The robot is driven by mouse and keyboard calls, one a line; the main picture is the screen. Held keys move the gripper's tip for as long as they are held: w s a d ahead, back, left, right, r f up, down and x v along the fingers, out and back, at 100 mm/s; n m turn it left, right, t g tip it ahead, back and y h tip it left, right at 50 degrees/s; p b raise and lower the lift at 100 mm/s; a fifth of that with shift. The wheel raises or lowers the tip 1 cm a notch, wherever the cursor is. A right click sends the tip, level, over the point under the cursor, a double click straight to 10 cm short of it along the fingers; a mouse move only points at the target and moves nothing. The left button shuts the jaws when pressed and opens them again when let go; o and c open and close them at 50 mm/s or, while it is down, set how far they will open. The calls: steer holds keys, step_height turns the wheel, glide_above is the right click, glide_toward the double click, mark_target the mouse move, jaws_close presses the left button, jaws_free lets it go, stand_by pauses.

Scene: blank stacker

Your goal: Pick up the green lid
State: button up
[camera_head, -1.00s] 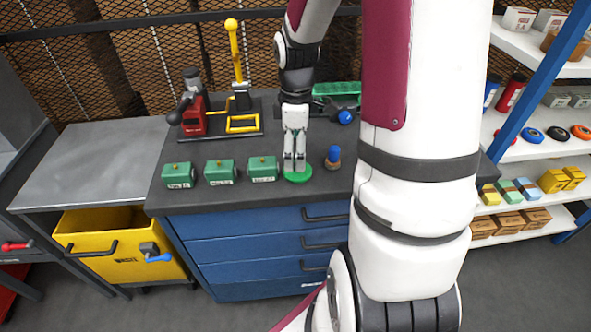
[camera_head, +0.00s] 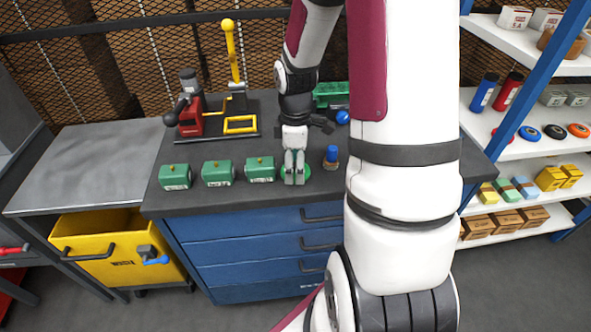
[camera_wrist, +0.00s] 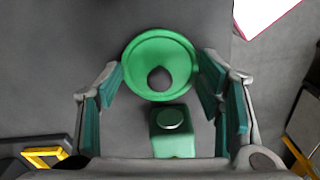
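The green lid (camera_head: 307,172) lies flat on the dark worktop, mostly hidden behind my fingers in the head view. In the wrist view the lid (camera_wrist: 183,50) is a round green disc with a dark round knob in its middle. My gripper (camera_head: 294,182) points down over it, close above the worktop. In the wrist view my gripper (camera_wrist: 161,72) is open, with one finger at each side of the lid. The fingers look apart from the knob. I cannot tell the exact height of the fingertips.
A green block (camera_wrist: 172,143) with a round top sits close beside the lid. Several green boxes (camera_head: 218,173) stand in a row to the left. A blue-topped piece (camera_head: 331,158) stands just right. A red and yellow press (camera_head: 215,118) is behind.

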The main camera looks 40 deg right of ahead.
steer(key=shift+s+f, duration=0.1)
steer(key=shift+f, duration=0.05)
steer(key=shift+r, duration=0.4)
steer(key=c, duration=0.4)
steer(key=r, duration=0.3)
steer(key=shift+s+a, duration=0.2)
steer(key=shift+s, duration=0.15)
jaws_close()
steer(key=s+a+p, duration=0.3)
steer(key=s+p, duration=0.1)
steer(key=s, duration=0.2)
steer(key=s+a+r+p, duration=0.1)
steer(key=s+a+p, duration=0.2)
steer(key=s+p, duration=0.2)
steer(key=shift+s+a+r, duration=0.2)
steer(key=shift+s+a, duration=0.05)
steer(key=shift+s, duration=1)
